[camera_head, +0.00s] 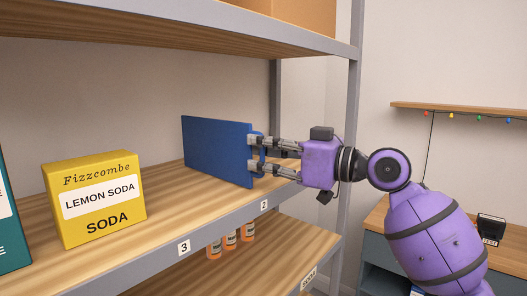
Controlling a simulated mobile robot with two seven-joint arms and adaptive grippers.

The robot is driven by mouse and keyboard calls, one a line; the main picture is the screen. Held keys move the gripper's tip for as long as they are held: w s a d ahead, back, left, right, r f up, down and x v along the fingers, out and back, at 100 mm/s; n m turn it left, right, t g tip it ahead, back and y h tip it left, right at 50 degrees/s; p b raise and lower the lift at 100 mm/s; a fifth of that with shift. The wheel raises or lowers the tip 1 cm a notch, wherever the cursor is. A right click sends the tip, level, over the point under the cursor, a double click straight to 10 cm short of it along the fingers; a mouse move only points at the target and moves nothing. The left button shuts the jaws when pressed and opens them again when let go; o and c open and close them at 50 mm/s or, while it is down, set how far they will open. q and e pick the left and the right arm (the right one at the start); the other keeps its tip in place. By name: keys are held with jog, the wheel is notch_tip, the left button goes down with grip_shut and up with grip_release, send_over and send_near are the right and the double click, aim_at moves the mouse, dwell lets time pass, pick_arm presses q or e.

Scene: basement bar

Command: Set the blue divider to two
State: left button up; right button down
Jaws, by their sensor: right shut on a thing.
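The blue divider (215,150) stands upright on the middle wooden shelf, with a small blue handle (259,147) on its right edge. Its front lower corner is close to the label "2" (264,205) on the shelf's front edge, a little to the left of it. The label "3" (184,247) is farther left on the same edge. My right gripper (258,155) comes in from the right and is shut on the divider's handle. My left gripper is not in view.
A yellow lemon soda box (95,200) stands left of the divider, with a teal box (10,225) at the far left. A grey shelf post (348,130) rises behind my right arm. Orange bottles (230,240) stand on the shelf below. Shelf room between soda box and divider is clear.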

jog(key=c, duration=1.8)
grip_release()
jog(key=shift+c, duration=0.2)
jog(key=v, duration=1.2)
jog(key=shift+r, duration=0.15)
